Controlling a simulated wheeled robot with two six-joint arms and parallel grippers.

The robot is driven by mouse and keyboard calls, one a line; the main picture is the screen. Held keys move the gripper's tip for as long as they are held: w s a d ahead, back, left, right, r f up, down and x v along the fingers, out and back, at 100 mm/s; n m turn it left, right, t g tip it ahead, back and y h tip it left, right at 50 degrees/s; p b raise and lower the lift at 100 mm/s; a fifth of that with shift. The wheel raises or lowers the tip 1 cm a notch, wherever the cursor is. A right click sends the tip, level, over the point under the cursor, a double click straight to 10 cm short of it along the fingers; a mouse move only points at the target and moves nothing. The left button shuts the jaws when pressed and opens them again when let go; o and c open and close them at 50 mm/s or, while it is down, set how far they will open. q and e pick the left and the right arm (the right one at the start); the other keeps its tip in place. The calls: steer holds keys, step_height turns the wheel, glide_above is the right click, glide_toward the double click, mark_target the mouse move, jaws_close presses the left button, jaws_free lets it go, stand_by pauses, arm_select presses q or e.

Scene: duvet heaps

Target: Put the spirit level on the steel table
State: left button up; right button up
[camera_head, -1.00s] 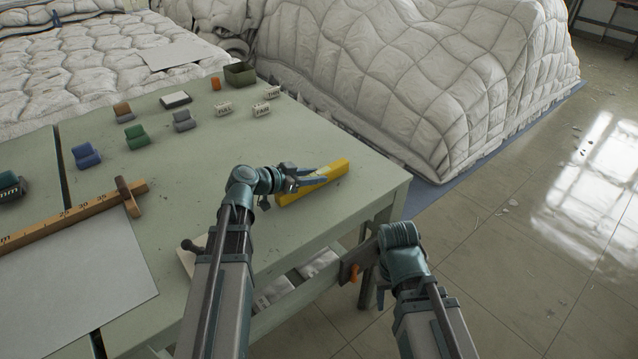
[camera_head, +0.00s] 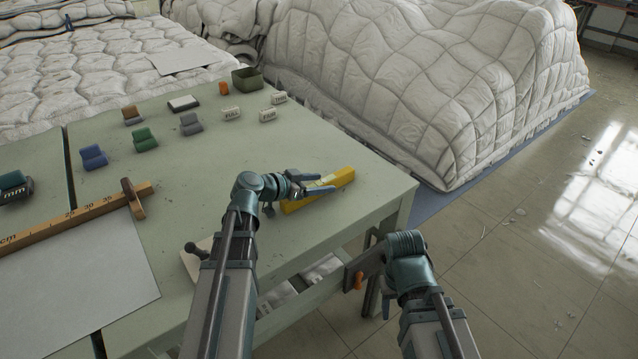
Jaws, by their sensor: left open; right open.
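The spirit level, a yellow bar (camera_head: 343,178), lies near the right edge of a pale green table (camera_head: 225,165). I cannot tell whether this is the steel table; no other table top shows clearly. My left gripper (camera_head: 318,187) is open at the bar, its fingers over or beside the bar's middle and hiding part of it. Whether the fingers touch it is unclear. My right gripper (camera_head: 359,270) is open and empty, low beside the table's front right edge, partly hidden by its own wrist.
Small coloured blocks (camera_head: 146,140), white labelled blocks (camera_head: 268,115) and a dark green box (camera_head: 246,78) stand towards the back. A wooden ruler (camera_head: 80,215) and a grey sheet (camera_head: 70,275) lie left. Quilted duvet heaps (camera_head: 420,80) rise behind; tiled floor (camera_head: 510,255) is open at right.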

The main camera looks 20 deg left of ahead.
arm_select(q)
steer(key=p+v, duration=0.4)
steer(key=v, duration=0.6)
steer(key=shift+s+a+r, duration=0.15)
steer(key=shift+s+r, duration=0.05)
steer(key=shift+r, duration=0.1)
steer(key=shift+s+a+r, duration=0.2)
steer(key=shift+s+a, duration=0.2)
steer(key=shift+s, duration=0.15)
arm_select(e)
steer(key=shift+r, duration=2.35)
